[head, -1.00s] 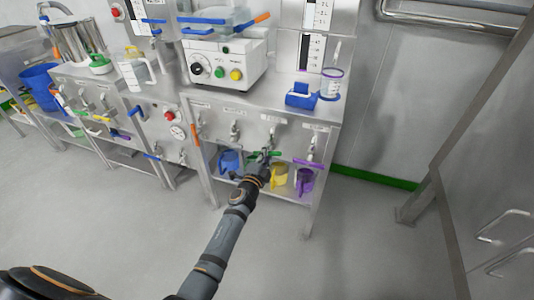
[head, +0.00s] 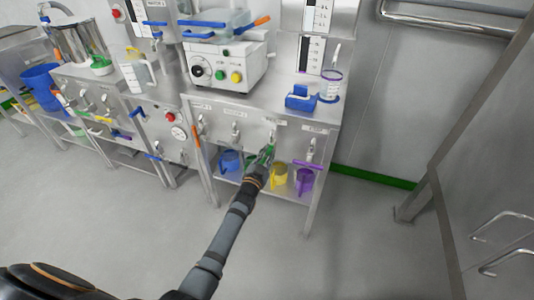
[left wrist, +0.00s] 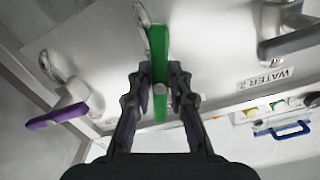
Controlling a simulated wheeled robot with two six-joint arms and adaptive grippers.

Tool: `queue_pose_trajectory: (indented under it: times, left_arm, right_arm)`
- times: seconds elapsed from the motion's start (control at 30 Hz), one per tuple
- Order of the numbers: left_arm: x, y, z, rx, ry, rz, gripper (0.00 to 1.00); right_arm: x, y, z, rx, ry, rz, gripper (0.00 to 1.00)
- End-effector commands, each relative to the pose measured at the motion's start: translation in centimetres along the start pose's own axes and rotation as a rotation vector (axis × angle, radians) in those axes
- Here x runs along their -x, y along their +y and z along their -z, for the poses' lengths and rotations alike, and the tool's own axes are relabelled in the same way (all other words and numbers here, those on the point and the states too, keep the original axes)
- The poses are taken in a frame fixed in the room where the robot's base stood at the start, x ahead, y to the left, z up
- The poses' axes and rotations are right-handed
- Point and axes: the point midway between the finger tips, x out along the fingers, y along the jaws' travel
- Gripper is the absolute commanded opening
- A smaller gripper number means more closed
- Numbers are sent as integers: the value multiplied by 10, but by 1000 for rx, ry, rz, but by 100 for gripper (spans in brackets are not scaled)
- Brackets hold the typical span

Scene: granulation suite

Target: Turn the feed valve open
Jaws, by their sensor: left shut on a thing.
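The valve with a green lever handle (left wrist: 159,42) is on the steel panel under the bench; I cannot read its label, so I cannot tell by name that it is the feed valve. My left gripper (left wrist: 160,88) is shut on this handle, one finger on each side, in the left wrist view. The handle runs up and down in that view. In the head view my left gripper (head: 262,163) reaches the panel from below and partly hides the green handle (head: 266,152). My right gripper is not in view.
A purple-handled valve (left wrist: 58,117) and a grey lever valve beside the WATER 2 label (left wrist: 266,80) flank the green one. Blue (head: 230,161), yellow (head: 278,178) and purple (head: 304,180) jugs stand on the shelf below. The floor in front is clear.

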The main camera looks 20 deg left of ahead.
Motion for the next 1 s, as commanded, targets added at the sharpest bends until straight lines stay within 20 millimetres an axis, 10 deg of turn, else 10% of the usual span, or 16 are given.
queue_pose_trajectory:
  times: [1.0]
  left_arm:
    - [1, 1, -2, 368, -5, -1, 0]
  right_arm:
    - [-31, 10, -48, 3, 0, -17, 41]
